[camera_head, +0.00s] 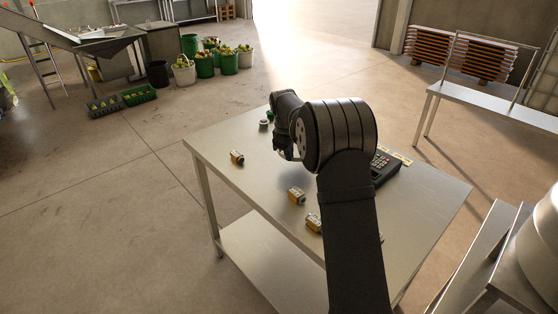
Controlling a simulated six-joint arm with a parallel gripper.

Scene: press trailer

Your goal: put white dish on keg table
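My black arm reaches over a steel table (225,150) in the middle. My gripper (284,154) points down above the table's far part, mostly hidden behind my own wrist. Whether its fingers are open or shut does not show. A small pale patch beside the gripper may be part of the white dish, but I cannot tell; no dish shows clearly. At the lower right, a large pale keg (540,245) stands on a stepped metal stand or table (480,250), cut off by the frame edge.
Several small amber-labelled items, one a box (296,195), lie on the middle table. A black keypad device (384,168) sits right of my arm. Another steel table (490,103) is at the right back.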

